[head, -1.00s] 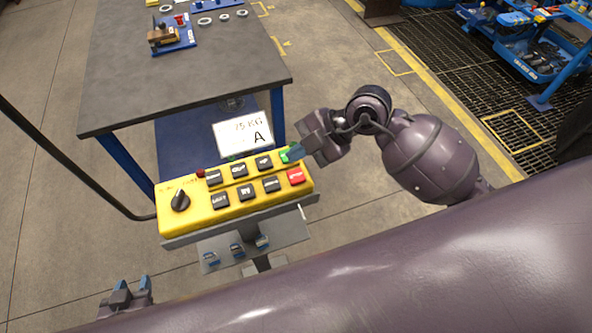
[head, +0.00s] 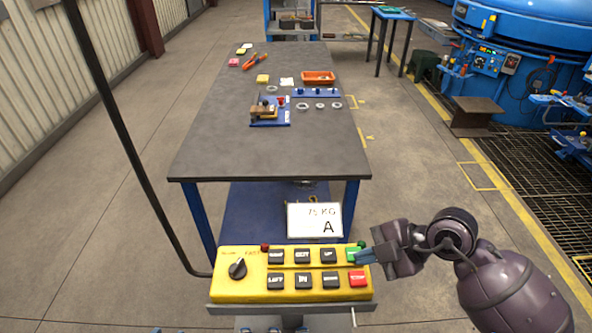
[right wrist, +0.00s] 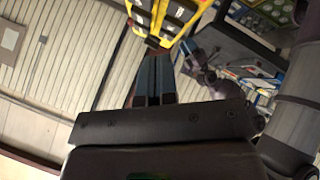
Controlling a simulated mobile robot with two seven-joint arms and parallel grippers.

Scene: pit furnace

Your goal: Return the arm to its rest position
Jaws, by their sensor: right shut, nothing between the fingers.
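My right gripper (head: 363,257) is at the right end of the yellow control panel in the head view. Its blue fingers are shut and empty, with the tips at the green button (head: 353,250). I cannot tell whether they touch it. In the right wrist view the shut fingers (right wrist: 154,76) point toward the yellow panel (right wrist: 170,18). The panel (head: 225,284) has a black knob, several dark buttons and a red button (head: 357,279). Of my left gripper, at most a sliver shows at the bottom edge of the head view.
A grey-topped table (head: 235,150) stands beyond the panel, with small parts and an orange tray (head: 318,76) on it. A sign (head: 314,219) reads 75 KG A. A dark bent pole (head: 120,140) rises at left. Open floor lies right of the table.

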